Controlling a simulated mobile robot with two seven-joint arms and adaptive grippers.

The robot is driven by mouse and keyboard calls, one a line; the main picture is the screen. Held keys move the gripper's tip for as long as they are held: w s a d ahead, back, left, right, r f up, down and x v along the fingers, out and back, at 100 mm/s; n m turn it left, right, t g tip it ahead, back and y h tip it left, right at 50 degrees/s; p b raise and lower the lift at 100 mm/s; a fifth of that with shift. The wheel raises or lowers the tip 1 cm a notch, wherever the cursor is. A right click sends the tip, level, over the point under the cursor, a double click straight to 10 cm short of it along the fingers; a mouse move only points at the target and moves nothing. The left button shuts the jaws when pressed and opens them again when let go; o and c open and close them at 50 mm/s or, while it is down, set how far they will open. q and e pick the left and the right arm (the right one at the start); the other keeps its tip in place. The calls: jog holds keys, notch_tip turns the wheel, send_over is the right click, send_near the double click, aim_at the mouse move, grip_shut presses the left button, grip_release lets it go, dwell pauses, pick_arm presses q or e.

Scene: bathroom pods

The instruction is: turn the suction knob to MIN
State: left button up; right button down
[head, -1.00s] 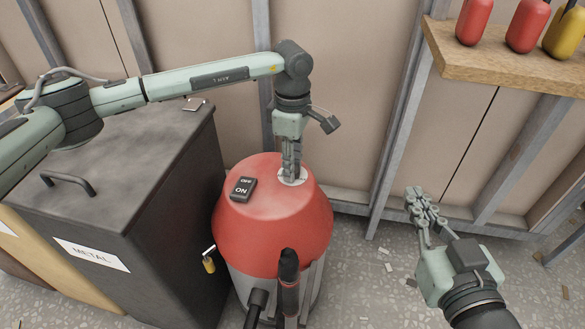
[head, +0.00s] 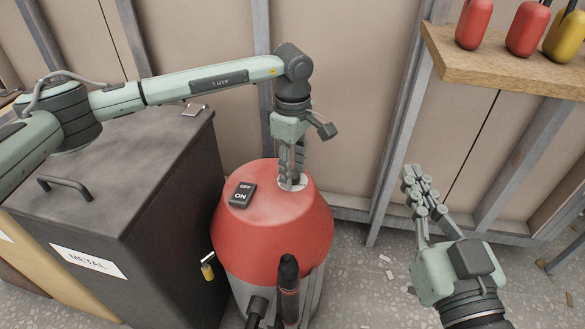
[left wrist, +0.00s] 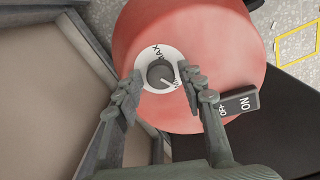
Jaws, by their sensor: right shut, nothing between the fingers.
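The red vacuum (head: 300,225) stands in the middle of the head view. In the left wrist view its grey suction knob (left wrist: 160,72) sits on a white dial (left wrist: 152,58) marked MAX and MIN. The knob's white pointer line points down and right, at or close to the MIN label. My left gripper (head: 291,182) points down at the dial. In the left wrist view its open fingers (left wrist: 164,76) stand on either side of the knob, with gaps visible. My right gripper (head: 409,176) is shut and empty, off to the right of the vacuum.
A black OFF/ON switch (head: 242,194) sits on the vacuum's top near the dial. A dark METAL bin (head: 150,210) stands close on the left. A wooden shelf (head: 500,68) with red and yellow canisters is at upper right. The floor around my right gripper is mostly free.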

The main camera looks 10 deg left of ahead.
aim_at(293, 174)
pick_arm(q)
jog(key=shift+o, duration=0.4)
notch_tip(293, 174, up, 12)
dwell(0.4)
